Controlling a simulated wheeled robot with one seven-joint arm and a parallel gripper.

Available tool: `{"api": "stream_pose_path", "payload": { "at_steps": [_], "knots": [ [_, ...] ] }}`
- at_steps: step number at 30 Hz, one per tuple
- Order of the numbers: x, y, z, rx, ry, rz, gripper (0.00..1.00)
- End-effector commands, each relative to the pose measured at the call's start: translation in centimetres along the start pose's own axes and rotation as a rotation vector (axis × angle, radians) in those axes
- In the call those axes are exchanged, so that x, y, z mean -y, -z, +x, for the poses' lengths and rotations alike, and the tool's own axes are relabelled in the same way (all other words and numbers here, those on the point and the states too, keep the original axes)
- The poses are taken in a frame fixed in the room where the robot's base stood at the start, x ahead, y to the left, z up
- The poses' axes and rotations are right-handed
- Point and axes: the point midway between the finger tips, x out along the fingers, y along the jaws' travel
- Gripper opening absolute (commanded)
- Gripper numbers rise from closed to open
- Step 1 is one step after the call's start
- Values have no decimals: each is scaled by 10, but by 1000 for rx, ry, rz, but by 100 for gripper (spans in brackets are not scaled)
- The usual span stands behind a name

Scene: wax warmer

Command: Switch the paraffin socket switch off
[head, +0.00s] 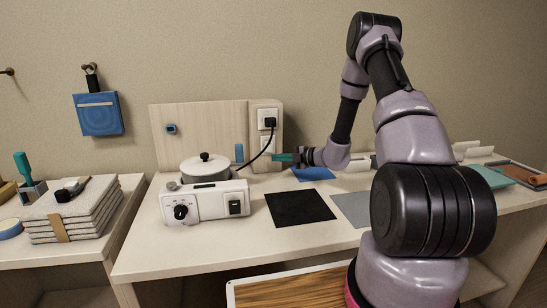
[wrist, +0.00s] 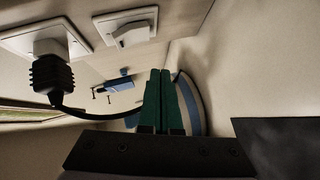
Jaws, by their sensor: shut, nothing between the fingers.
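The socket (head: 267,114) is a white plate on the pale wooden upright at the back of the table, with a black plug (head: 270,123) in it. Both show at the left of the wrist view. Beside the socket in the wrist view is a white plate with a rocker switch (wrist: 131,34); one edge of the rocker stands out, but I cannot tell its on/off state. In the head view the switch is hard to make out. My gripper (head: 275,158), with green fingers, is shut and empty near the upright, below the socket. In the wrist view its fingertips (wrist: 160,72) appear apart from the switch.
A white warmer (head: 205,203) with a lidded pot (head: 205,167) stands left of my gripper; its black cord runs up to the plug. A black mat (head: 299,208) and a blue sheet (head: 313,174) lie on the table. Stacked towels (head: 70,210) are on the left table.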

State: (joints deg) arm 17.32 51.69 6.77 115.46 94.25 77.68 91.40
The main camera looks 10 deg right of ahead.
Motion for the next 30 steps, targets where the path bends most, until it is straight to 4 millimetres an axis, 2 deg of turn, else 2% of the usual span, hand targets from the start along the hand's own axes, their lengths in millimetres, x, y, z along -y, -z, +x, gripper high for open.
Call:
{"api": "stream_pose_path", "payload": {
  "at_steps": [1, 6, 12, 18, 30],
  "knots": [
    [2, -3, -14, 6, -1, 1, 0],
    [11, -4, -48, 6, 0, 1, 0],
    [18, -4, -77, 4, -1, 1, 0],
    [21, -4, -88, 3, -1, -2, 0],
    [21, -4, -88, 2, -1, -1, 0]
  ]
}}
